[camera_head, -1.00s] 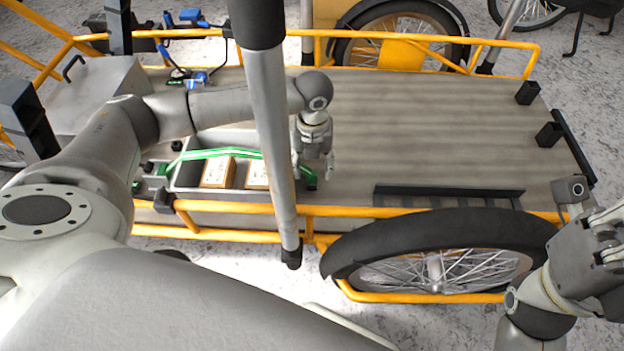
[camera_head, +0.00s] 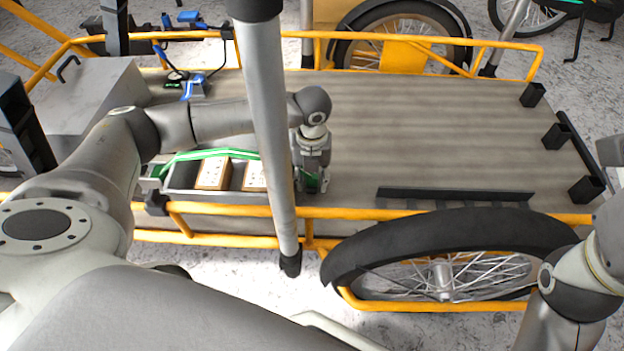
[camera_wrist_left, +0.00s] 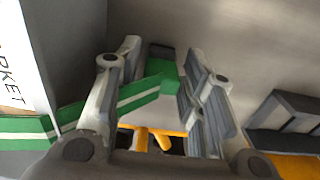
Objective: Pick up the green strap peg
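The green strap peg (camera_wrist_left: 165,72) shows in the left wrist view, a green block with a dark top. It sits between the two fingers of my left gripper (camera_wrist_left: 162,82), with gaps visible on both sides. A green strap with a white stripe (camera_wrist_left: 120,103) runs from it to the left. In the head view my left gripper (camera_head: 314,180) points down at the crate's right end. Its fingers partly hide the peg there. My left gripper is open around the peg. My right gripper is out of view; only my right arm shows at the right edge.
The strap crosses a grey crate (camera_head: 180,178) holding boxes (camera_head: 212,173) on the wooden cargo deck (camera_head: 420,120). A yellow rail (camera_head: 370,211) and black wheel (camera_head: 450,232) border the near side. Blue-handled items (camera_head: 193,88) lie at the back left. The deck's middle is clear.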

